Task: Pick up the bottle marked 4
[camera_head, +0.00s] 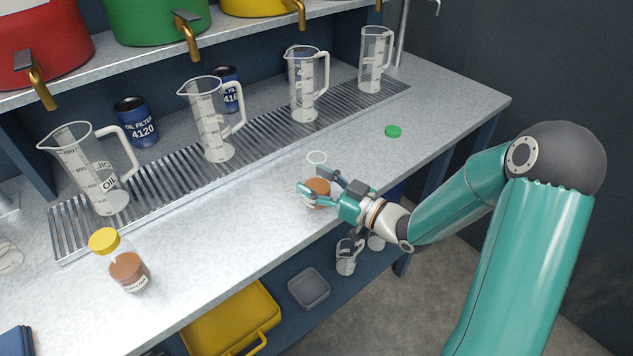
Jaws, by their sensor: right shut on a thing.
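My right gripper (313,183) is shut on a small clear bottle (318,160) with brown liquid, near the front edge of the bench. This bottle has an open top, and the fingers hide most of its body, so I cannot see a number on it. Another bottle (128,266) with brown liquid and a yellow cap stands at the left of the bench. Its label is too small to read. My left gripper is not in view.
A green cap (393,131) lies on the grey bench (440,100). Several clear measuring jugs stand along the metal drain grate (160,185), with blue oil filters (137,122) behind. Coloured tanks with taps are on the shelf above. A yellow crate (232,318) is below.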

